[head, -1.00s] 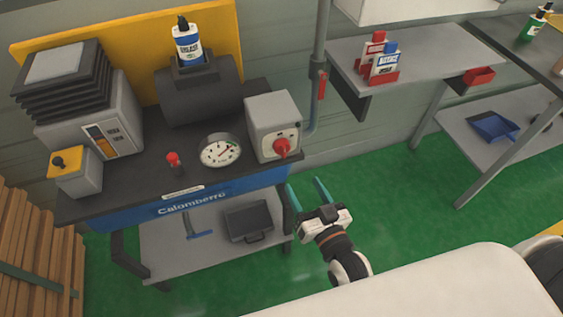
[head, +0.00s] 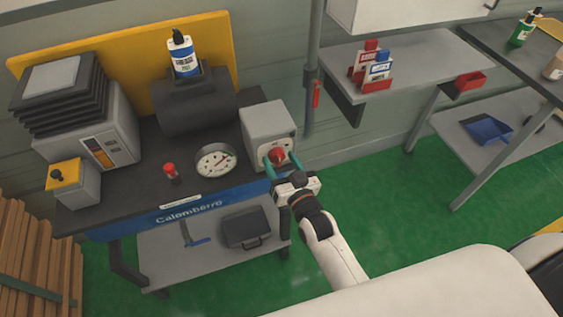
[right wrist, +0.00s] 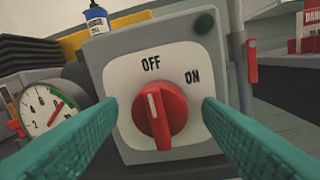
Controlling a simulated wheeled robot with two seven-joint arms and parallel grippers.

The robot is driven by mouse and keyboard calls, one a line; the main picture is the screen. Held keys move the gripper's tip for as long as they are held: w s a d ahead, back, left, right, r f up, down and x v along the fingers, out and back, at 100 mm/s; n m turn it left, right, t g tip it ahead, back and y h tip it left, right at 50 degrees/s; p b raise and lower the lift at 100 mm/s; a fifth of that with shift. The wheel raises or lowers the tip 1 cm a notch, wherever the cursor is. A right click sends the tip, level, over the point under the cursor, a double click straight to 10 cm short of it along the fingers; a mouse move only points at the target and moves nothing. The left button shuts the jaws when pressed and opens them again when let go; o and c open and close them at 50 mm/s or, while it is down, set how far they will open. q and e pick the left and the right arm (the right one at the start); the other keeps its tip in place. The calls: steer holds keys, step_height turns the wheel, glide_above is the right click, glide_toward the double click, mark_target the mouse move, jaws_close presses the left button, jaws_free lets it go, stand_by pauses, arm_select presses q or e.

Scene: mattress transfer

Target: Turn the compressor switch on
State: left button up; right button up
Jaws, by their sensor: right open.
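The compressor switch is a red rotary knob (head: 276,156) on the front of a grey box (head: 268,124) at the right end of the compressor bench. In the right wrist view the red knob (right wrist: 155,113) sits on a white plate marked OFF and ON, with its white pointer line upright, near OFF. My right gripper (head: 283,164) is open, with its teal fingers on either side of the knob. The right wrist view shows the fingers (right wrist: 160,110) with gaps to the knob on both sides. My left gripper is out of view.
Green floor (head: 400,215) is free in front.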

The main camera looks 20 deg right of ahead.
steer(key=c, duration=1)
steer(key=shift+m, duration=0.3)
steer(key=shift+f+m+t, duration=0.1)
steer(key=shift+m+t, duration=0.1)
steer(key=shift+m, duration=2.7)
steer(key=shift+f+m+t, duration=0.1)
steer(key=shift+m+t, duration=0.1)
steer(key=shift+m, duration=2.7)
steer(key=o, duration=1)
